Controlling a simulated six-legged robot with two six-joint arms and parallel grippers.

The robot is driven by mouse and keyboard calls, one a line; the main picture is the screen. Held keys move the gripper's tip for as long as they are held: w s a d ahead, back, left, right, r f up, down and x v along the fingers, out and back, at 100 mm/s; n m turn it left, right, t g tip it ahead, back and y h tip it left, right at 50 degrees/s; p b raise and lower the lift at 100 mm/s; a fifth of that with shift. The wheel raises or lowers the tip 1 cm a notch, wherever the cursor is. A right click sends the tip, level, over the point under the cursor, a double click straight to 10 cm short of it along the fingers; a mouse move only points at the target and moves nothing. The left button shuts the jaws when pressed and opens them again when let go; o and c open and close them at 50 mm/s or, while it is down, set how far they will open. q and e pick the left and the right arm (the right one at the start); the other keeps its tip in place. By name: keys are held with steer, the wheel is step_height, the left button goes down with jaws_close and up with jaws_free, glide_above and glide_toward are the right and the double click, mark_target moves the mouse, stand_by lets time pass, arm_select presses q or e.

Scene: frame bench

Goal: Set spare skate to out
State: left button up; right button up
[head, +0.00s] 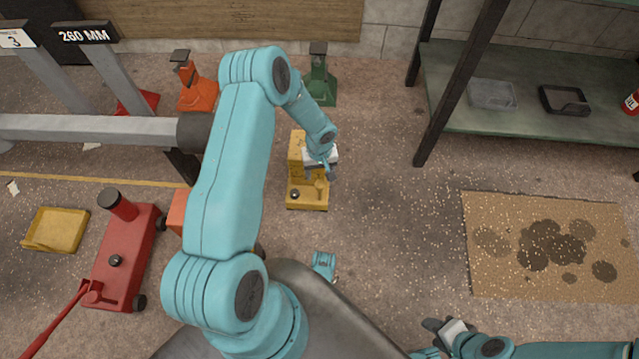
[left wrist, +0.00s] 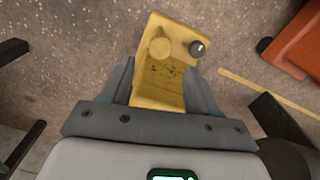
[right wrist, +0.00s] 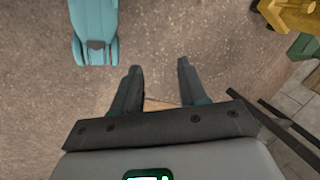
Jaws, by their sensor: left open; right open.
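A yellow skate-like unit (head: 307,197) stands on the floor at the middle of the head view. Its top carries a round yellow knob or lever and a small black knob, clearer in the left wrist view (left wrist: 165,92). My left gripper (head: 326,172) is open above this unit. In the left wrist view its fingers (left wrist: 158,68) lie either side of the yellow body, with the round yellow part just beyond the tips; I cannot tell if they touch. My right gripper (head: 438,326) is open and empty, low over bare floor.
An orange unit (head: 177,212) is partly hidden behind my left arm. A red floor jack (head: 125,255) and yellow tray (head: 57,230) lie left. Orange (head: 198,92) and green (head: 321,88) stands are behind. Stained cardboard (head: 485,275) and a shelf (head: 540,115) lie right.

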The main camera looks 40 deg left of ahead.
arm_select(q)
step_height(320, 180, down, 5)
steer(key=shift+f+b, duration=0.15)
steer(key=shift+b, duration=0.6)
steer(key=shift+f, duration=0.55)
arm_select(e)
steer(key=shift+w+d+f+t, duration=0.15)
steer(key=shift+w+f, duration=0.15)
steer(key=shift+f, duration=0.3)
steer(key=shift+w+d+f+t, duration=0.15)
steer(key=shift+w+f, duration=0.1)
steer(key=shift+f, duration=0.35)
steer(key=shift+a, duration=0.1)
arm_select(q)
jaws_close()
